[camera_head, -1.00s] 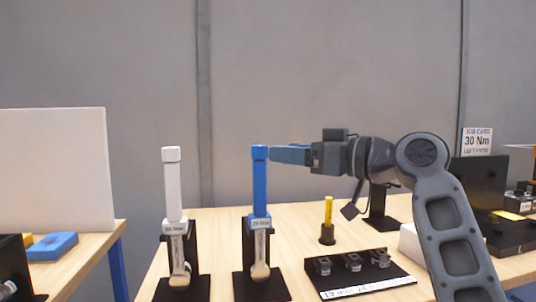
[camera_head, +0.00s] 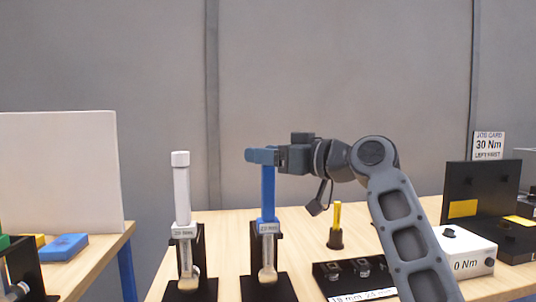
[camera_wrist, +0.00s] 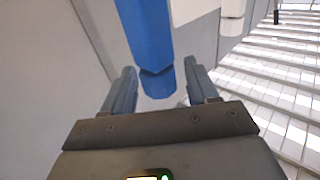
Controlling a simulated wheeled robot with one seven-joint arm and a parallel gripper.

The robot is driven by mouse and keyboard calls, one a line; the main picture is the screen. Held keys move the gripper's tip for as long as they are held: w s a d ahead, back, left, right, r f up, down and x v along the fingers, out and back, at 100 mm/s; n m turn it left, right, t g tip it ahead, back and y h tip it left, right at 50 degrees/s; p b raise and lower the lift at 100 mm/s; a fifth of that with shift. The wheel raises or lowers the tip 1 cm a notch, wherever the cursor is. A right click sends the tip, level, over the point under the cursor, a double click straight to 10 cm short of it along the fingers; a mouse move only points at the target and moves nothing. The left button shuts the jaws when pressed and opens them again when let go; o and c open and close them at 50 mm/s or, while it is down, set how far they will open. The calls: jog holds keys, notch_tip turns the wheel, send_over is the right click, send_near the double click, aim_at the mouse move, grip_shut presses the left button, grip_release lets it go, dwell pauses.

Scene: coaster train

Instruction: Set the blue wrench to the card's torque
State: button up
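The blue wrench (camera_head: 268,195) stands upright, head down, in a black stand (camera_head: 283,285). Its small display label (camera_head: 268,228) is too blurred to read surely. The job card (camera_head: 489,145) at the back right reads 30 Nm, with a blurred second line. My gripper (camera_head: 262,156) is level with the top of the blue handle. In the wrist view, the blue handle (camera_wrist: 146,35) and its end cap (camera_wrist: 157,83) lie between my spread fingers (camera_wrist: 160,92), with gaps showing on both sides.
A white wrench (camera_head: 181,195) stands in a similar stand to the left. A yellow-handled tool (camera_head: 336,220) stands behind a black socket tray (camera_head: 326,276). A white box (camera_head: 465,250) reading 0 Nm is at the right. A side table with a blue block (camera_head: 68,247) is far left.

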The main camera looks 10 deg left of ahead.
jog(key=c, duration=0.9)
jog(key=shift+r+m+t+h+p, duration=0.1)
jog(key=shift+m+t+h+p, duration=0.2)
jog(key=shift+t+p, duration=0.1)
jog(key=m+t+h+p, duration=0.4)
jog(key=p, duration=0.1)
jog(key=shift+s+a+r+t, duration=0.1)
jog(key=shift+r+t, duration=0.05)
jog(key=shift+t, duration=0.15)
jog(key=shift+f+m+t+h+p, duration=0.2)
jog(key=shift+m+t+h+p, duration=1.15)
jog(key=shift+h+p, duration=0.6)
jog(key=shift+m+h, duration=0.35)
jog(key=shift+h, duration=0.1)
jog(key=o, duration=1)
jog(key=shift+c, duration=0.2)
